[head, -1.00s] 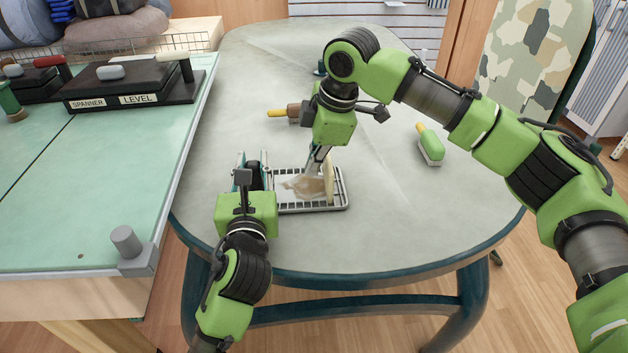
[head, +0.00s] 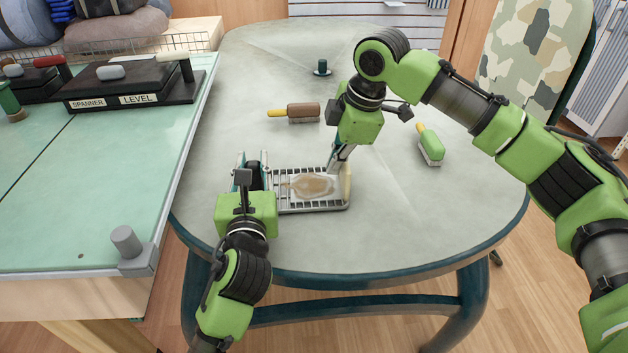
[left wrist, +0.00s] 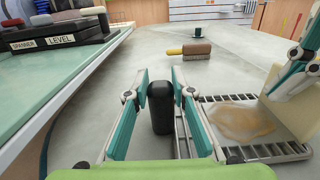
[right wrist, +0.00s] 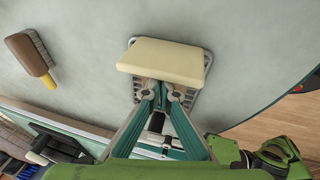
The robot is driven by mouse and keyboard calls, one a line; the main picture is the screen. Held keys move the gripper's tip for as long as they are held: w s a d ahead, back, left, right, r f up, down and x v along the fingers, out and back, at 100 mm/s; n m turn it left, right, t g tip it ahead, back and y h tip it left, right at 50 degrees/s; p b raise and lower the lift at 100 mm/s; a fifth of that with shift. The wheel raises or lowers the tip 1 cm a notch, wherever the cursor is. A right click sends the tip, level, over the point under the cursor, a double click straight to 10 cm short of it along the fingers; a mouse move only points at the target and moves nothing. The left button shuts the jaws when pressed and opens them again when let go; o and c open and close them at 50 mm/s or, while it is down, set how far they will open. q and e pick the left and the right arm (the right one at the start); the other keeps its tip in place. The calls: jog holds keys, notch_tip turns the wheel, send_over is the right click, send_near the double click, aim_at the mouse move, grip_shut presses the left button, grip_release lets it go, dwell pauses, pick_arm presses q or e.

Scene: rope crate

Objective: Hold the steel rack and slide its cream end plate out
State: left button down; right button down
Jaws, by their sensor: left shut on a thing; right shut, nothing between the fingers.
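The steel rack (head: 300,209) lies on the table, with a brown-stained pale patch (head: 316,185) within its bars. My left gripper (head: 250,172) is shut on the black upright grip (left wrist: 160,108) at the rack's left end. The cream end plate (head: 346,184) stands at the rack's right end; its broad face shows in the right wrist view (right wrist: 165,60). My right gripper (head: 334,168) is shut and empty, its fingertips close against the plate's inner side. Whether they touch it is hard to tell.
A brown brush (head: 303,112) with a yellow handle lies behind the rack, and a green brush (head: 430,148) to the right. A small dark green object (head: 322,68) stands farther back. The table (head: 430,220) is clear right of the rack.

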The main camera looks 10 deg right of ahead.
pick_arm(q)
jog(key=shift+a+f, duration=0.1)
jog(key=shift+f, duration=0.05)
pick_arm(e)
jog(key=shift+d, duration=3)
jog(key=shift+a, duration=0.1)
jog(key=shift+r, duration=1.8)
jog(key=r, duration=0.1)
jog(key=a+r, duration=0.1)
jog(key=r, duration=0.1)
jog(key=shift+r, duration=0.2)
